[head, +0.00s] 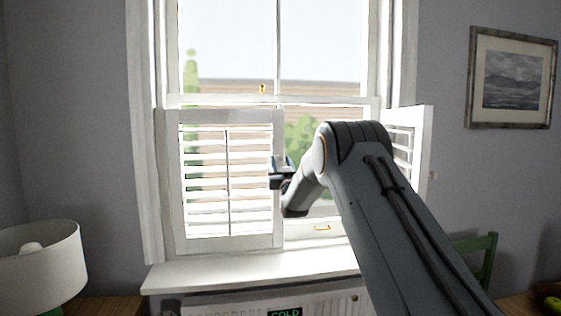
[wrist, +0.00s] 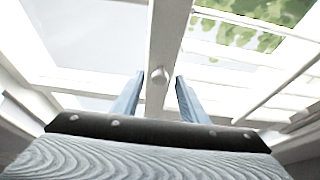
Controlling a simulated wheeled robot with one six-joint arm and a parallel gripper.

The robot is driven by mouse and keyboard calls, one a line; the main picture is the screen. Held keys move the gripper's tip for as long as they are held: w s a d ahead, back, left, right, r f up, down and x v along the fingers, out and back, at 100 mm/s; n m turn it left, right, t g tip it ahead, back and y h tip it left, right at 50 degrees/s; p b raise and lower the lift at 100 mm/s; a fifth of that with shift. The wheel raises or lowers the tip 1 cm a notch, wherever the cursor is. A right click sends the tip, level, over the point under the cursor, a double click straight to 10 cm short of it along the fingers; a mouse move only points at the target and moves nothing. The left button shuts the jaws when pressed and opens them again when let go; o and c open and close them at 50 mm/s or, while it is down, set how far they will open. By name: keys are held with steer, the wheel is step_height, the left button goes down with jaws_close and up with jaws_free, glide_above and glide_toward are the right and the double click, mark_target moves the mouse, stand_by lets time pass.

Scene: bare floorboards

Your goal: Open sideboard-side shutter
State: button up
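The left shutter (head: 228,245), a white louvred panel, stands across the left half of the lower window, apparently closed. The right shutter (head: 422,165) is swung out into the room, partly behind my arm. My gripper (head: 280,168) is at the left shutter's right edge. In the wrist view my gripper (wrist: 156,82) is open, its two blue fingers apart. A small round white knob (wrist: 158,76) on a white upright shows between the fingertips, with a gap visible on each side. In the head view the knob is hidden behind my gripper.
A white sill (head: 250,269) projects under the window, above a radiator (head: 330,303) with a "COLD" sign. A lamp (head: 40,265) stands at the lower left by a wooden top (head: 110,306). A green chair (head: 478,245) is at the right. A framed picture (head: 512,79) hangs on the right wall.

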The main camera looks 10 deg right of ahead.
steer(key=shift+w+r, duration=0.1)
steer(key=shift+w, duration=0.05)
jaws_close()
steer(key=shift+a, duration=0.1)
